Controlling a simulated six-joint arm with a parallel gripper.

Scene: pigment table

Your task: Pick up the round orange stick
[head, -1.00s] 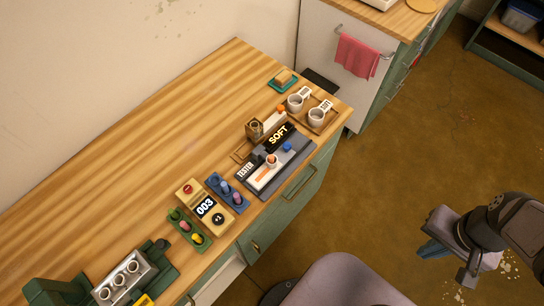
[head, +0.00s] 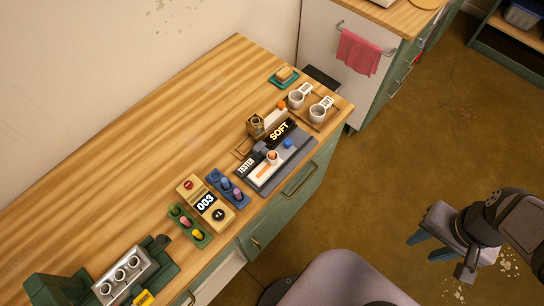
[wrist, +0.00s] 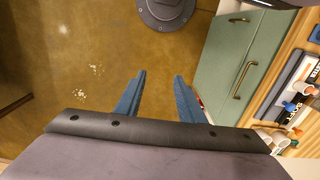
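An upright piece with an orange top (head: 272,156) stands on the grey tester board (head: 250,184), beside an orange streak on its white strip. Another small orange piece (head: 282,104) is at the end of a white block behind the SOFT sign. I cannot tell which of these, if either, is the round orange stick. My gripper (head: 427,246) is over the floor, right of the table and well away from both. In the wrist view my gripper (wrist: 160,77) has its two blue fingers apart, with only floor between them.
A green rack (head: 190,224) and a blue rack (head: 227,187) hold coloured sticks, beside a yellow counter box (head: 205,204) reading 003. A grey chair (head: 340,282) is in front of the table.

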